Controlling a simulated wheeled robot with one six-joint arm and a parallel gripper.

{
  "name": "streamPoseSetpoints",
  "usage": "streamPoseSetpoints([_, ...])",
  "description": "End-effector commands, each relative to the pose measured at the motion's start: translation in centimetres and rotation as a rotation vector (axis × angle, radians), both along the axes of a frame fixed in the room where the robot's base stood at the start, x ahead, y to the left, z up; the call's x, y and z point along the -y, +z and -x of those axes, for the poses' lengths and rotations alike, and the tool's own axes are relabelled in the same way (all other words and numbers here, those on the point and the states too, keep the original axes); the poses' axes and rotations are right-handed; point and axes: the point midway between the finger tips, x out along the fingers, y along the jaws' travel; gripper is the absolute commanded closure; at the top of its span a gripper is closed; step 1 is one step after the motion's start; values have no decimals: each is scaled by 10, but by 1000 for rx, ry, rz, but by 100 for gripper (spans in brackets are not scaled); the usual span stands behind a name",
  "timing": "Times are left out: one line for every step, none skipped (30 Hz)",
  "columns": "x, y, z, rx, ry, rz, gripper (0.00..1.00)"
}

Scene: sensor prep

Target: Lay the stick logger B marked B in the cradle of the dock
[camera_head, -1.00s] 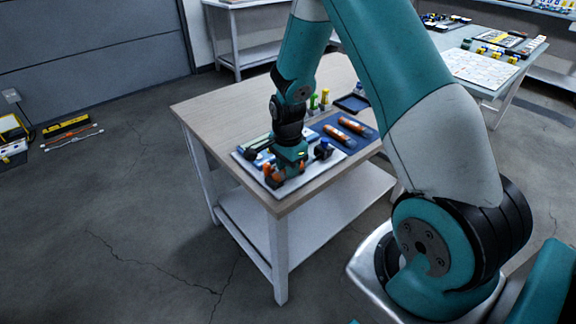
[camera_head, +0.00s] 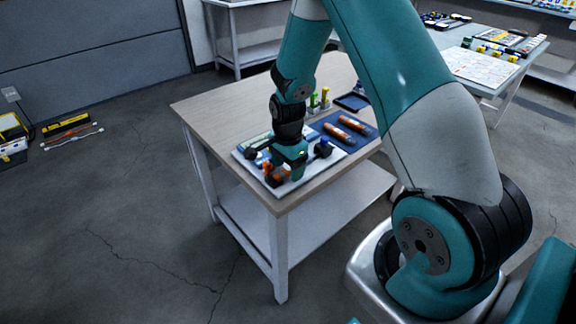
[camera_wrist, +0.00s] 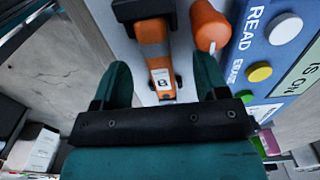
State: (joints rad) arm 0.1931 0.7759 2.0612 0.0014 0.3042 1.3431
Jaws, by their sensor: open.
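The stick logger B (camera_wrist: 158,52), orange with a white label reading B, lies between black supports in the wrist view. The black cradle piece (camera_wrist: 143,10) crosses its far part, and it appears to lie in the dock's cradle. My gripper (camera_wrist: 162,66) is open, with one finger on each side of the logger's near end and a visible gap to both. In the head view my gripper (camera_head: 292,172) is over the pale dock plate (camera_head: 246,164) at the table's front corner, partly hiding the orange logger (camera_head: 272,173).
An orange knob (camera_wrist: 209,27) stands close right of the logger, beside a blue panel (camera_wrist: 262,45) with buttons and lettering. Two orange sticks lie on a blue mat (camera_head: 327,124) farther right. Small green and yellow items (camera_head: 320,100) stand behind. The table's left part (camera_head: 215,115) is clear.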

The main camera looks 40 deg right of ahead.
Motion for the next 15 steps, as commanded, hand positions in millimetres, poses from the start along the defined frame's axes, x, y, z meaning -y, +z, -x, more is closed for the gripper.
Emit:
streamPoseSetpoints([0, 0, 0, 0, 0, 0, 33])
streamPoseSetpoints([0, 0, 0, 0, 0, 0, 33])
streamPoseSetpoints([0, 0, 0, 0, 0, 0, 33])
streamPoseSetpoints([0, 0, 0, 0, 0, 0, 33])
streamPoseSetpoints([0, 1, 0, 0, 0, 0, 33])
streamPoseSetpoints([0, 1, 0, 0, 0, 0, 33])
streamPoseSetpoints([0, 2, 0, 0, 0, 0, 33])
streamPoseSetpoints([0, 3, 0, 0, 0, 0, 33])
streamPoseSetpoints([0, 3, 0, 0, 0, 0, 33])
streamPoseSetpoints([0, 4, 0, 0, 0, 0, 33])
streamPoseSetpoints([0, 5, 0, 0, 0, 0, 33])
streamPoseSetpoints([0, 6, 0, 0, 0, 0, 33])
streamPoseSetpoints([0, 6, 0, 0, 0, 0, 33])
streamPoseSetpoints([0, 7, 0, 0, 0, 0, 33])
streamPoseSetpoints([0, 8, 0, 0, 0, 0, 33])
